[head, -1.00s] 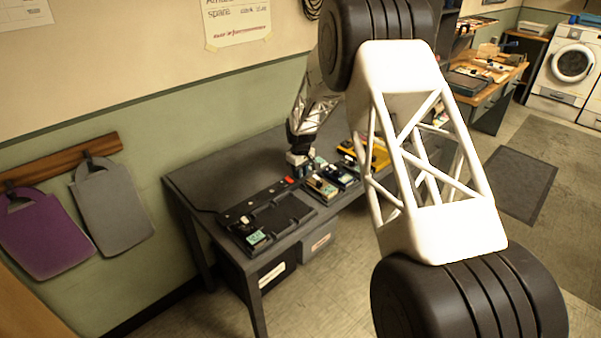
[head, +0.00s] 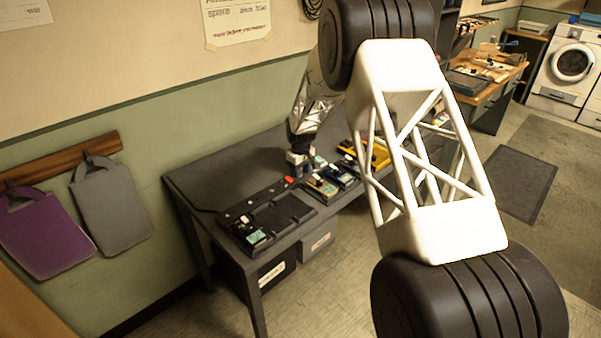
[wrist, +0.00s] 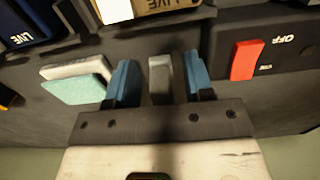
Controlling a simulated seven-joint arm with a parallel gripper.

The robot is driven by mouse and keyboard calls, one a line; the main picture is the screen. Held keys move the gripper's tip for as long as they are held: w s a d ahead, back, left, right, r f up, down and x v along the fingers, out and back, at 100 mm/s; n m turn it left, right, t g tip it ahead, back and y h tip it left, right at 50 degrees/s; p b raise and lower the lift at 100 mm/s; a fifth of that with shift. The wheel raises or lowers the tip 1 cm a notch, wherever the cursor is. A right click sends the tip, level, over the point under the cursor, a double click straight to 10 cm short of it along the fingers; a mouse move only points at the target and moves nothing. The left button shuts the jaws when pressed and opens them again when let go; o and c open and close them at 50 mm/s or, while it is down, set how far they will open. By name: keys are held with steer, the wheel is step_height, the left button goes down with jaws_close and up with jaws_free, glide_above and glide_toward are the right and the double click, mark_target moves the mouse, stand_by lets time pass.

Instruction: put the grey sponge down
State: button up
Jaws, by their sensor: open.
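A small grey block, which looks like the grey sponge (wrist: 161,82), stands between the two blue fingers of my gripper (wrist: 159,62) in the wrist view. A gap shows on each side of the block, so the fingers are open around it and apart from it. It seems to rest on the dark surface; its underside is hidden. In the head view my gripper (head: 298,166) is low over the dark table (head: 215,170), near its back edge, and the sponge is too small to make out there.
In the wrist view a teal and white sponge (wrist: 78,86) lies left of the fingers and a red switch (wrist: 245,60) marked OFF lies right. A black tray (head: 270,222) sits at the table's near end.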

mark_target(301, 175)
step_height(301, 175, up, 12)
stand_by(0.6)
stand_by(0.5)
steer(key=s+d+r+m, duration=0.1)
steer(key=s+d+r, duration=0.4)
steer(key=s+r, duration=0.3)
steer(key=s+d+r+m+t, duration=0.15)
steer(key=s+d+r, duration=0.3)
steer(key=s, duration=0.55)
steer(key=s+d+r+m, duration=0.2)
steer(key=s+d+r, duration=0.3)
steer(key=s+r, duration=0.35)
steer(key=s+d+f+m, duration=0.1)
steer(key=s+d+m, duration=0.1)
steer(key=s, duration=1.4)
steer(key=s+d+f+m+t, duration=0.1)
steer(key=s+d, duration=0.4)
steer(key=s, duration=1.2)
steer(key=shift+s+d+f+m, duration=0.15)
steer(key=shift+s+m, duration=0.1)
steer(key=shift+m, duration=0.6)
